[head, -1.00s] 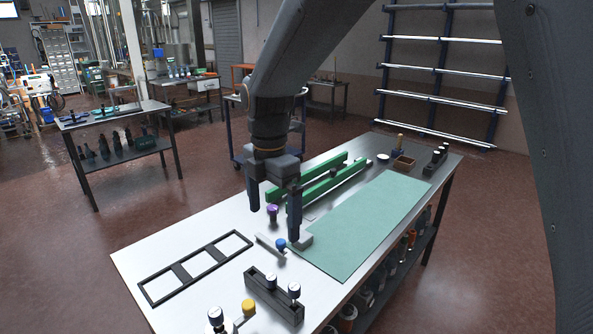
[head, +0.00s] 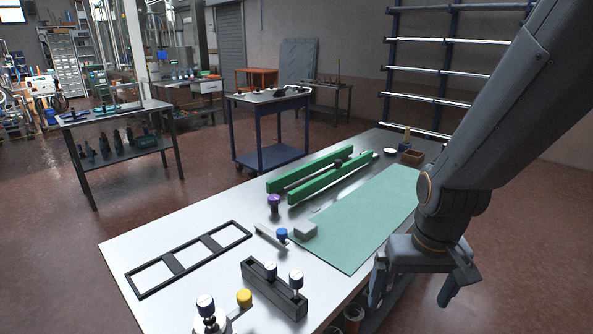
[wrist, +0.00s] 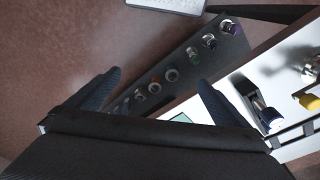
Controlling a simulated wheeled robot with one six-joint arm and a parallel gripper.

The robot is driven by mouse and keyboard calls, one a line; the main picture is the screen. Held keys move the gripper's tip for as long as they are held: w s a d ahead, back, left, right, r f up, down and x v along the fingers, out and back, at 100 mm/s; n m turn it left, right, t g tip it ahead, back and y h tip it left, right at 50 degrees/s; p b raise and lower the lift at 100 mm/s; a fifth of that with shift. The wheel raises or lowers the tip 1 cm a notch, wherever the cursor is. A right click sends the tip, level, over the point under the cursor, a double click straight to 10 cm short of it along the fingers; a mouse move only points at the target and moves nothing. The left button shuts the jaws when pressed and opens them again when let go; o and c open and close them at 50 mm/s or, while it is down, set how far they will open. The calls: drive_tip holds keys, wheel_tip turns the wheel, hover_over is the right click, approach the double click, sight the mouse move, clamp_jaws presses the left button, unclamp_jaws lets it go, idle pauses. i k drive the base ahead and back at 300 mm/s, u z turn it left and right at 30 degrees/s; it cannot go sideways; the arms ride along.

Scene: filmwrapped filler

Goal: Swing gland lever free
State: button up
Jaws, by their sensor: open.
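Two lever-like parts show in the head view, and I cannot tell for sure which is the gland lever. One is a yellow knob (head: 244,298) on a short arm at a metal fitting (head: 212,319), cut off by the bottom edge. My gripper (head: 418,287) is open and empty, off the front right side of the bench, well away from both. The wrist view shows its spread fingers (wrist: 158,97) and the yellow knob (wrist: 308,101) at far right.
A black block (head: 262,291) with two blue-and-white knobs stands near the bench front. A black frame (head: 190,257), purple-topped part (head: 274,200), green rails (head: 325,183) and green mat (head: 360,227) lie on the bench. Bottles stand on the shelf below (wrist: 185,68).

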sight(243, 296)
drive_tip(key=u, duration=0.35)
drive_tip(key=k, duration=0.5)
drive_tip(key=u, duration=0.8)
drive_tip(key=k, duration=0.65)
drive_tip(key=u, duration=0.3)
drive_tip(key=i, duration=1.1)
drive_tip(key=z, duration=0.4)
